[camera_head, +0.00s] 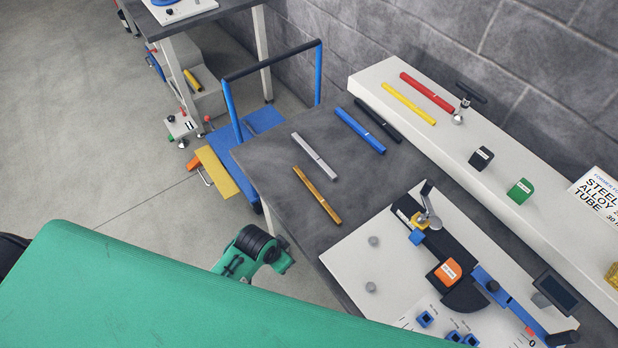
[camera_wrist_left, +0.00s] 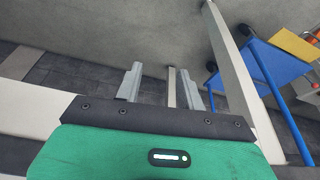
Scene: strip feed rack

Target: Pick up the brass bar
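The brass bar (camera_head: 318,195) is a thin gold-coloured strip lying flat on the dark grey table (camera_head: 268,175), near its left edge, in the head view. It is not in the left wrist view. My left gripper (camera_wrist_left: 160,84) shows in the left wrist view with its two grey fingers apart and nothing held between them. It points at the floor area and a pale post, away from the bar. In the head view my green arm covers the lower left and my left gripper's fingers cannot be made out. My right gripper is in neither view.
A silver bar (camera_head: 314,156), a blue bar (camera_head: 360,131) and a black bar (camera_head: 377,120) lie beyond the brass one. A white raised ledge (camera_head: 450,135) holds yellow and red bars. A white fixture board (camera_head: 345,262) stands right; a blue cart (camera_head: 262,121) stands left.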

